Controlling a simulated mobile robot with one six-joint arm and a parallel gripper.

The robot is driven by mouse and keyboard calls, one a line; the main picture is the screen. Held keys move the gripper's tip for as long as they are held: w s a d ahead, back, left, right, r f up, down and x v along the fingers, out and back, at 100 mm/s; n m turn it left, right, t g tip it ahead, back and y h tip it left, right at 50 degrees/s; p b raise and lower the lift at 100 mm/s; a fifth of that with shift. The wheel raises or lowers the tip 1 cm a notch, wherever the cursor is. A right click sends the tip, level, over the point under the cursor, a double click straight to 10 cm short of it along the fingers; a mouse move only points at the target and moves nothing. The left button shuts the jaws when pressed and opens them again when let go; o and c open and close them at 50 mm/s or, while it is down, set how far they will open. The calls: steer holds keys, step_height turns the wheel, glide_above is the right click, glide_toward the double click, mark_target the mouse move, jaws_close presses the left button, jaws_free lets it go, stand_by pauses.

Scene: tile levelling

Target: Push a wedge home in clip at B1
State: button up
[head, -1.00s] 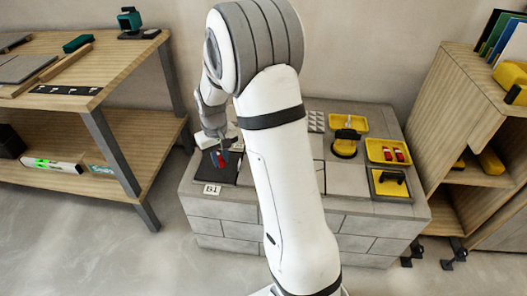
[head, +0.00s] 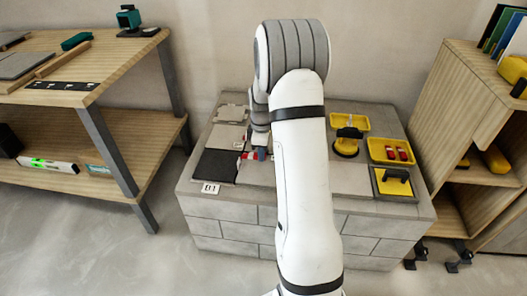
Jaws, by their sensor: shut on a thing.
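My gripper (head: 260,153) is low over the tiled block, at the right edge of the dark tile (head: 216,166). It is shut on a small red piece, which looks like the wedge (head: 246,155); red and white show beside the fingertips. The B1 label (head: 210,188) lies at the front edge of the block, just before the dark tile. The clip at B1 is too small and too covered by my gripper to make out. I cannot tell whether the wedge touches a clip.
On the block's right stand a yellow tray with red pieces (head: 406,157), a yellow-based suction tool (head: 346,147), another yellow tray (head: 338,120) and a yellow pad with a black handle (head: 383,186). A wooden shelf (head: 120,75) is left, a cabinet (head: 446,110) right. My arm hides the block's middle.

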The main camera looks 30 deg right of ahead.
mark_target(248, 155)
steer(key=shift+f+b, duration=1.75)
steer(key=shift+f, duration=0.8)
steer(key=shift+w+a, duration=0.3)
steer(key=shift+a, duration=0.1)
steer(key=shift+w+a+p, duration=0.3)
steer(key=shift+a+p, duration=0.05)
steer(key=shift+a, duration=0.1)
steer(key=shift+w+a, duration=0.8)
steer(key=shift+a, duration=0.35)
stand_by(0.6)
stand_by(0.4)
steer(key=o, duration=0.9)
steer(key=shift+o, duration=0.2)
steer(key=shift+p, duration=0.3)
